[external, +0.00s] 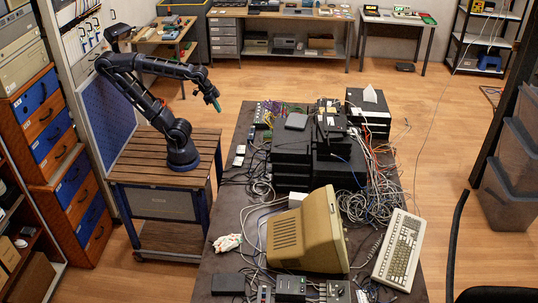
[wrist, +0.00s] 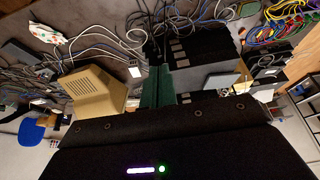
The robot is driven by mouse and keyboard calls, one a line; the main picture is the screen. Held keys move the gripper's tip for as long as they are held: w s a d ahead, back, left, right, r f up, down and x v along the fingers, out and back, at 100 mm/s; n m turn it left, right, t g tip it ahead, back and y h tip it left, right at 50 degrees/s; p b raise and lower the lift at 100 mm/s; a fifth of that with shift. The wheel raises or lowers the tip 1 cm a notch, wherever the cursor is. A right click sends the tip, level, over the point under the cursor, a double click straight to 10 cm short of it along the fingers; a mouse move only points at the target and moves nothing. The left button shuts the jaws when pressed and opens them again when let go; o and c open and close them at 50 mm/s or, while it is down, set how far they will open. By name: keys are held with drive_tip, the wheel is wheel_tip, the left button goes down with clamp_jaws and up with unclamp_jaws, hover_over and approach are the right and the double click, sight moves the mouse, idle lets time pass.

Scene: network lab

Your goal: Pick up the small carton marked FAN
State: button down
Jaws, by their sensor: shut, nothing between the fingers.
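No carton with a readable FAN mark shows in either view. In the external view two small white box-like items (external: 239,155) lie at the left edge of the long table (external: 221,250), too small to read. My gripper (external: 213,101) is raised in the air to the left of the table's far end, apart from everything. In the wrist view the green fingers of my gripper (wrist: 159,72) are together with nothing between them. A small pale block (wrist: 134,71) lies among cables beyond the fingers; its marking cannot be read.
The long table holds a beige monitor (external: 308,232), a keyboard (external: 399,249), stacked black boxes (external: 291,153) and many loose cables (external: 361,208). A crumpled white item (external: 227,243) lies on the near left part. Open floor (external: 222,84) lies beyond the table.

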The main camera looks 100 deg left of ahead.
idle(0.4)
unclamp_jaws()
idle(0.4)
drive_tip(key=shift+w, duration=0.15)
